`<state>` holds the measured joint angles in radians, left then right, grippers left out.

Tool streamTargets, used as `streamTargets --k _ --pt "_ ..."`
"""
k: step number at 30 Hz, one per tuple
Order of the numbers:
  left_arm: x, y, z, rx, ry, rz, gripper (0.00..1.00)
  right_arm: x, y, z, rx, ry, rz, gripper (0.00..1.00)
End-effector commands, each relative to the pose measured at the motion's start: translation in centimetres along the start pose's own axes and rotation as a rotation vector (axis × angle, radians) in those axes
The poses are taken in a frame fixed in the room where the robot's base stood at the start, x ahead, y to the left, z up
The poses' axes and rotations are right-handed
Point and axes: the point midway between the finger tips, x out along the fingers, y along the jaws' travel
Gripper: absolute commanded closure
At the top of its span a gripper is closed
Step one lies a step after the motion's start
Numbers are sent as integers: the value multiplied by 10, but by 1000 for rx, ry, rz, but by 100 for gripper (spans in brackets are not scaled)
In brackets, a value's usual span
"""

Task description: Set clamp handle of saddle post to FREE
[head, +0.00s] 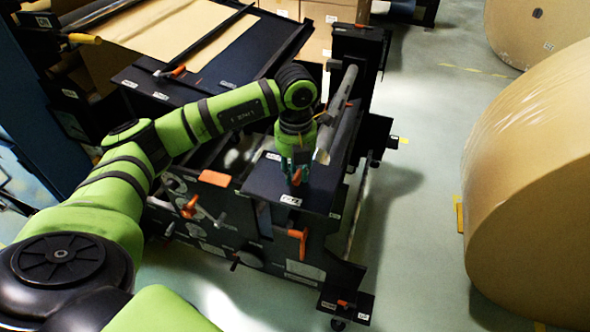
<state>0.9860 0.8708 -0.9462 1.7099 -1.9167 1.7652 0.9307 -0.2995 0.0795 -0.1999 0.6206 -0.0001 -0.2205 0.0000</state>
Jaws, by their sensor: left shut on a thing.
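My left gripper (293,172) reaches down over a dark flat plate (265,186) of the machine. It is shut on a small orange handle (296,179), which looks like the clamp handle; the fingers hide much of it. A white label (290,200) lies on the plate just in front of it; its lettering is too small to read surely. I cannot tell which setting the handle points to. A grey shaft (338,115) slants beside the gripper on the right. My right gripper is not in view.
Other orange handles sit on the machine's front, such as one (298,238) below the plate and a flat one (214,178) to the left. A sheet of kraft paper (165,35) lies behind. Large kraft rolls (535,190) stand at right. The floor between is clear.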

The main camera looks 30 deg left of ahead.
Motion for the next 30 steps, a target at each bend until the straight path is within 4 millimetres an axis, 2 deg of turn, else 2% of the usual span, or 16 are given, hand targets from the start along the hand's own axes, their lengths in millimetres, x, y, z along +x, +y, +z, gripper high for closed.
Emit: streamTargets --k 12,13,14,15,25,30 --pt "1 0 -1 -12 4 0 100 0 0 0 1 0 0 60" --pt "1 0 -1 -12 4 0 68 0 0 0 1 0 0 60" --pt "1 0 -1 -12 4 0 56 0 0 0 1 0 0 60" --pt "1 0 -1 -12 4 0 48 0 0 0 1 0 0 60" --pt "-1 -1 0 -9 1 -1 48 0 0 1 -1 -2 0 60" --pt "-18 -1 1 -9 -2 -3 48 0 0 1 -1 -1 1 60"
